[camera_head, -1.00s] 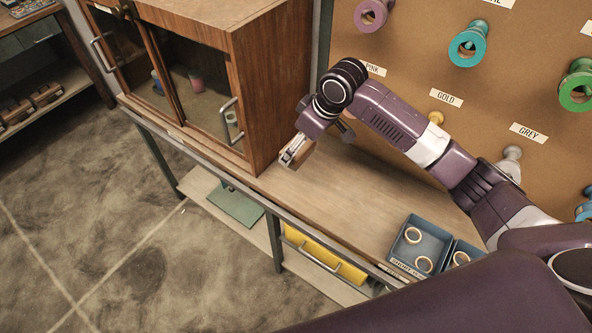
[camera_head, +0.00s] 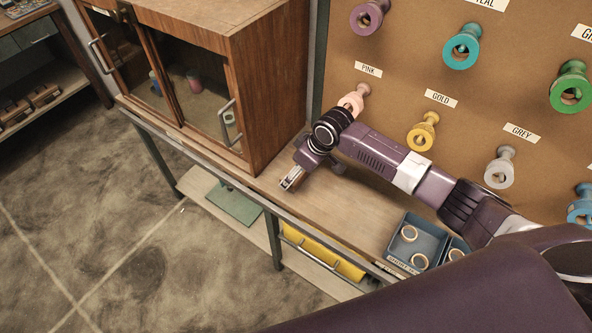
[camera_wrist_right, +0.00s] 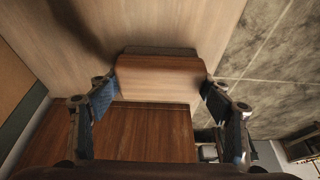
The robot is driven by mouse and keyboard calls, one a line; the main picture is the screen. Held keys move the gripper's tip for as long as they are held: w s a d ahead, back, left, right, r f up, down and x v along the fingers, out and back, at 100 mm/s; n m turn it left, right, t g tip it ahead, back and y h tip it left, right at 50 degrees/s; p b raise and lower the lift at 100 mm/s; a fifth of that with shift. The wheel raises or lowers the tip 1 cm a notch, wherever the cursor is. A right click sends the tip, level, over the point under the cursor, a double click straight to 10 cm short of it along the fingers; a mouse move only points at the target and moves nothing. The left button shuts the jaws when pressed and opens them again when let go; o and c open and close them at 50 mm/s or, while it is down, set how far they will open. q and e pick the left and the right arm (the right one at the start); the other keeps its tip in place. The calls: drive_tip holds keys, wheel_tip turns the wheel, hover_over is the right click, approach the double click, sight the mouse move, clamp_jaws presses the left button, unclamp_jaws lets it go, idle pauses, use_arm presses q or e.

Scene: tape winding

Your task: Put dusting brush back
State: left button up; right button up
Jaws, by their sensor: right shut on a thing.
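My right gripper (camera_head: 291,179) is over the wooden bench top, just right of the wooden cabinet. In the right wrist view, its two fingers (camera_wrist_right: 160,90) are shut on the sides of a brown wooden block (camera_wrist_right: 160,76), which looks like the body of the dusting brush. In the head view the brush is too small and covered to make out. A shadow falls on the bench beside it in the wrist view; I cannot tell whether the brush touches the bench. My left gripper is not in view.
The wooden cabinet (camera_head: 272,80) with glass doors stands close at the left. Blue bins (camera_head: 421,239) with rings sit on the bench at the right. A pegboard (camera_head: 400,60) with coloured spools rises behind. A yellow drawer (camera_head: 320,250) is under the bench. Bench top (camera_head: 360,212) between is clear.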

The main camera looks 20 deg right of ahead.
drive_tip(key=shift+f, duration=0.1)
drive_tip(key=o, duration=1.1)
drive_tip(key=b+v, duration=0.1)
drive_tip(key=v, duration=1.1)
